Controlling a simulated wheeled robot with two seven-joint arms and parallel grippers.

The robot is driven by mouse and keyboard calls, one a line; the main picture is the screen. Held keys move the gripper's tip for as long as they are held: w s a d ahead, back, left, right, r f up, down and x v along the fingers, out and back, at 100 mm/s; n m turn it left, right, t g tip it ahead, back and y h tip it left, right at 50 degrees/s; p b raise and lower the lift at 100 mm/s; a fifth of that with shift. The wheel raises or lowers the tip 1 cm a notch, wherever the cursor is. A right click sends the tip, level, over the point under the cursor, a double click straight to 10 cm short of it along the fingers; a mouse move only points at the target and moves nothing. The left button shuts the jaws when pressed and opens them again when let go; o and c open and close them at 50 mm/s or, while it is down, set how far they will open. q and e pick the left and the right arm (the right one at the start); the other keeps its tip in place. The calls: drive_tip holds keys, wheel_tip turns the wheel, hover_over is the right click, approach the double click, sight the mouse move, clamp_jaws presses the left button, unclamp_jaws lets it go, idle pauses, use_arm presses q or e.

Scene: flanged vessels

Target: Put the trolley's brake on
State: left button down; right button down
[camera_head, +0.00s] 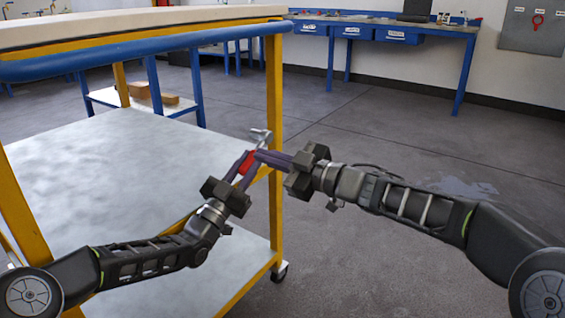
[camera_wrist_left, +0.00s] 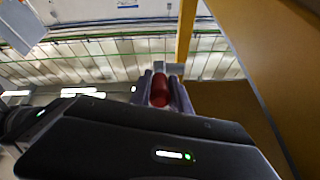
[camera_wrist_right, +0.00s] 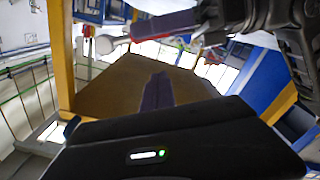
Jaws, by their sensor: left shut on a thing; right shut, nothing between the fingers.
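The trolley has yellow posts, a blue handle bar (camera_head: 150,60) and grey shelves (camera_head: 110,175). A silver lever (camera_head: 262,136) with a red grip (camera_head: 247,162) shows in front of its near right post. My left gripper (camera_head: 250,167) is shut on the red grip, which also shows between its fingers in the left wrist view (camera_wrist_left: 160,90). My right gripper (camera_head: 262,155) is shut and empty, its tips close beside the lever; whether they touch it is unclear. The right wrist view shows its closed fingers (camera_wrist_right: 157,92) and the lever (camera_wrist_right: 110,44). The lever's joint to the trolley is hidden.
A caster (camera_head: 280,271) stands under the trolley's near right corner. A blue workbench (camera_head: 455,29) with blue bins runs along the back wall. Small boxes (camera_head: 140,90) lie on a low shelf behind the trolley. The floor right of the trolley is clear.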

drive_tip(key=w+a+f, duration=0.2)
drive_tip(key=w+f, duration=0.1)
drive_tip(key=w, duration=0.1)
drive_tip(key=shift+w+a+f, duration=0.15)
drive_tip(key=shift+a, duration=0.2)
